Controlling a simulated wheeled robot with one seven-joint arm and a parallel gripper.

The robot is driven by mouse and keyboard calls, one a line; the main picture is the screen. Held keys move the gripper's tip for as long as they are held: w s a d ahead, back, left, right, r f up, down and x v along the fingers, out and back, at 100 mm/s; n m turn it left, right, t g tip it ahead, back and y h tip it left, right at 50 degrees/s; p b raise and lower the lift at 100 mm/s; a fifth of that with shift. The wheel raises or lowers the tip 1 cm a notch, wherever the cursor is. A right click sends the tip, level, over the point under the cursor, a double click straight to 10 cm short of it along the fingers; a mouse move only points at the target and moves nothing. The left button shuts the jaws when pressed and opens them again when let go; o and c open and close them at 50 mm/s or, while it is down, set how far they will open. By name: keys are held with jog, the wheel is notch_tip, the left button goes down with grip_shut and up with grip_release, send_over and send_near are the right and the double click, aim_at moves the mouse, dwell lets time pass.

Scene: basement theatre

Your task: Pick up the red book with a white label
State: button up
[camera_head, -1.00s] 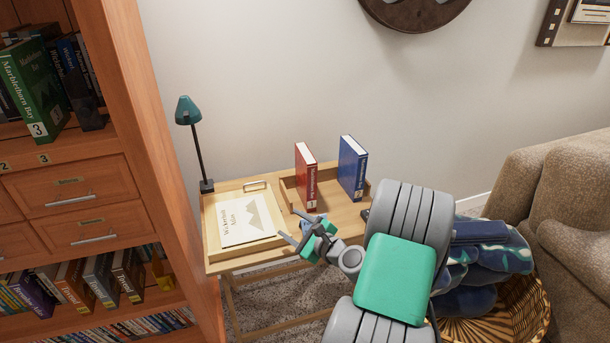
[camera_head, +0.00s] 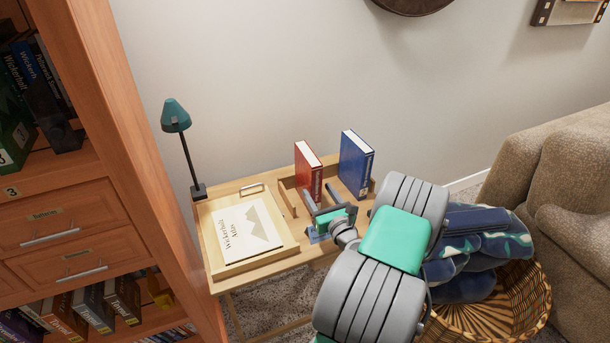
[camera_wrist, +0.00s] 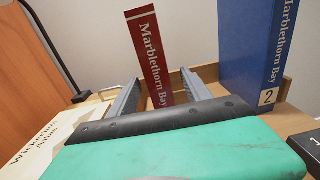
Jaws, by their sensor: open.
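The red book (camera_head: 307,172) stands upright in a low wooden holder on the small desk, its spine facing my gripper. In the wrist view the red book (camera_wrist: 151,55) reads "Marblethorn Bay", and the lower end of its spine is hidden behind my gripper. My gripper (camera_head: 319,192) is open and empty, just in front of the book. In the wrist view the fingers (camera_wrist: 160,88) point toward the book, one on each side of its spine in the picture. I cannot tell whether they reach past the spine or touch it.
A blue book (camera_head: 355,163) labelled 2 stands right of the red one. A pale atlas (camera_head: 245,232) lies in a tray (camera_head: 284,250) at left, with a green lamp (camera_head: 175,115) behind. A bookcase (camera_head: 150,180) bounds the left; a wicker basket (camera_head: 520,300) stands right.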

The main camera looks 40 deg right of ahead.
jog(key=x, duration=0.6)
jog(key=shift+w+a+f, duration=0.1)
jog(key=shift+w, duration=0.15)
jog(key=shift+c, duration=0.6)
grip_shut()
dwell(0.4)
